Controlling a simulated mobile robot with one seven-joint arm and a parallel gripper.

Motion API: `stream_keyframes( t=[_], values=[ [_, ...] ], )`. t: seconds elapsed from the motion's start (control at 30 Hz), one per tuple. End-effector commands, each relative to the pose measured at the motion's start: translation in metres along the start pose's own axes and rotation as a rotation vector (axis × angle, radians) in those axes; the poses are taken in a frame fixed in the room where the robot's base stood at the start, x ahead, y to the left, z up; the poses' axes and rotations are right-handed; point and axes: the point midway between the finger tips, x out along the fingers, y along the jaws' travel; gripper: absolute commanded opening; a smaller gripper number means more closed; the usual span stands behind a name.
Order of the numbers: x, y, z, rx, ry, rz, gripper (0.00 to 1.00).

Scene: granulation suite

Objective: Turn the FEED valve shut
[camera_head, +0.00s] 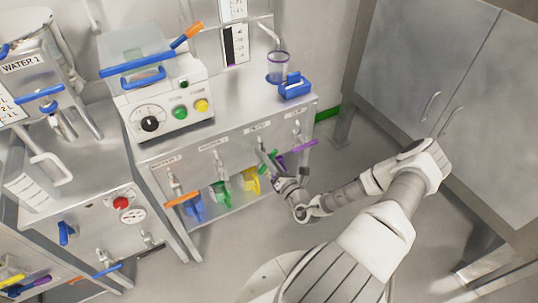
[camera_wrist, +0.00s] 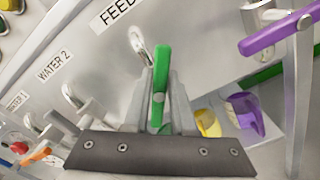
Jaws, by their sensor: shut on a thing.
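The FEED valve has a green lever (camera_wrist: 161,85) and a metal spout (camera_wrist: 138,45) under the FEED label (camera_wrist: 118,14) in the wrist view. My gripper (camera_wrist: 160,100) is shut on the green lever, with one finger on each side of it. The lever runs nearly upright in the wrist view. In the head view my gripper (camera_head: 276,168) is at the front panel of the counter, at the third valve from the left. The lever is mostly hidden there by the gripper.
A purple lever (camera_wrist: 280,34) is close on the right. The WATER 2 valve (camera_wrist: 75,97) is on the left, and an orange lever (camera_head: 182,200) is farther left. Coloured bins, including a yellow one (camera_head: 251,181), stand below. Open floor lies in front of the counter.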

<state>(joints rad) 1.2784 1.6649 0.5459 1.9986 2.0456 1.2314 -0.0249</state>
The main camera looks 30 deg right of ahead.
Motion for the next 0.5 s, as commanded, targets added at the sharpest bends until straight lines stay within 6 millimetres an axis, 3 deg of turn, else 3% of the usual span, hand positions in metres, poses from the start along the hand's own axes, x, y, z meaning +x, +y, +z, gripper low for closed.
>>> stream_keyframes(
  t=[0.5],
  values=[
    [0.0001,-0.0048,-0.0010,0.492,-0.001,-0.001,0.00]
  ],
)
